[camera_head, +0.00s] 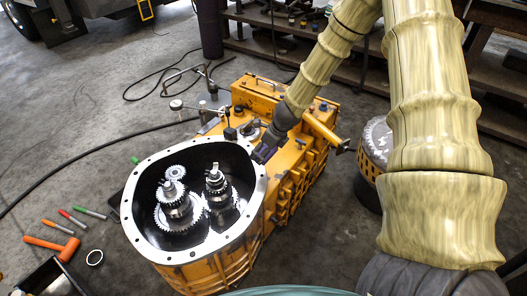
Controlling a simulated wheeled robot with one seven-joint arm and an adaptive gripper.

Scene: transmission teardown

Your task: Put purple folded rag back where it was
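My arm comes down from the top onto the orange transmission housing (297,172). My gripper (262,156) is a small dark shape at the arm's end, low over the housing top, beside the right rim of the round open bell. Its fingers are too small and dark to tell whether they are open or shut. A dark, faintly purple patch shows at the fingertips, but I cannot tell whether it is the folded rag or part of the gripper. No purple folded rag is clearly seen elsewhere. Gears on shafts (174,194) stand inside the open bell.
An orange mallet (52,246), several coloured markers (57,227), a ring (95,257) and a black tray (52,281) lie at lower left. A dial gauge stand (190,108) is behind the housing. A drum (376,140) stands right. Cables cross the open floor at left.

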